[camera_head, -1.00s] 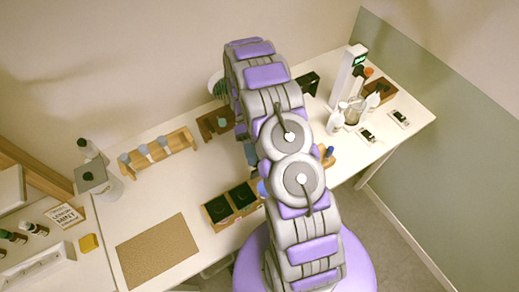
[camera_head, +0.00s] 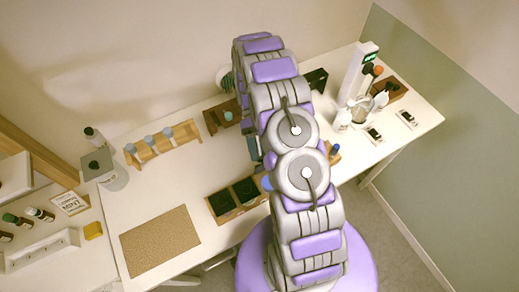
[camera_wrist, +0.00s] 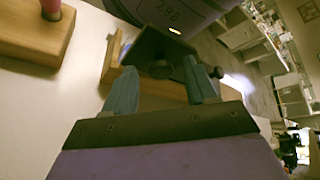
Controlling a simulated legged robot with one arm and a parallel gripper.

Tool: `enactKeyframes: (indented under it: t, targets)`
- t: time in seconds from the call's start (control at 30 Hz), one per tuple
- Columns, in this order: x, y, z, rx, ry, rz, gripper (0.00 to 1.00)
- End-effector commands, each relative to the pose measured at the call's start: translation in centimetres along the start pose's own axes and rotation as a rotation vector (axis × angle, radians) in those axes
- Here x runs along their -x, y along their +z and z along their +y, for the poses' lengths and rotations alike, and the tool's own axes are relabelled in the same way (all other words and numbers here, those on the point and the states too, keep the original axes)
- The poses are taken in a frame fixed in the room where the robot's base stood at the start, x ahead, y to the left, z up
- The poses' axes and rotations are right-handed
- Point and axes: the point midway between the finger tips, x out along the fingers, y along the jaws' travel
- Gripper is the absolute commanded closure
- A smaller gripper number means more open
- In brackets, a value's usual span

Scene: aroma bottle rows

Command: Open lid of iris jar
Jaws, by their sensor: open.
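My gripper (camera_wrist: 160,86) shows in the wrist view with its two blue-grey fingers apart. A dark, flat, square-edged piece with a round knob (camera_wrist: 160,69) lies just beyond and between the fingertips; it looks like a jar lid, but I cannot tell whether it is the iris jar's. I cannot see clear contact. In the head view, two dark square-topped items (camera_head: 222,202) sit in a wooden tray (camera_head: 238,213) left of my arm. No iris label is legible. My arm hides the gripper there.
A wooden rack (camera_head: 162,150) with several blue-grey-topped items stands at the back left. A cork mat (camera_head: 160,242) lies at the front left. Bottles and a tall white device (camera_head: 355,72) stand at the right. In the wrist view, a wooden block (camera_wrist: 30,35) is at the upper left.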

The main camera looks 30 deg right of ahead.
Motion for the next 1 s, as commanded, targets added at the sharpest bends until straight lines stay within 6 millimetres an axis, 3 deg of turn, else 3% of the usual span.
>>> enactKeyframes:
  t: [0.17, 0.4, 1.0]
  targets:
    - [0.2, 0.2, -0.3, 0.000, 0.001, 0.001, 0.43]
    - [1.5, 2.2, -2.6, 0.000, 0.000, 0.002, 0.43]
    - [-5.7, 5.3, -5.2, 0.001, -0.003, -0.002, 0.43]
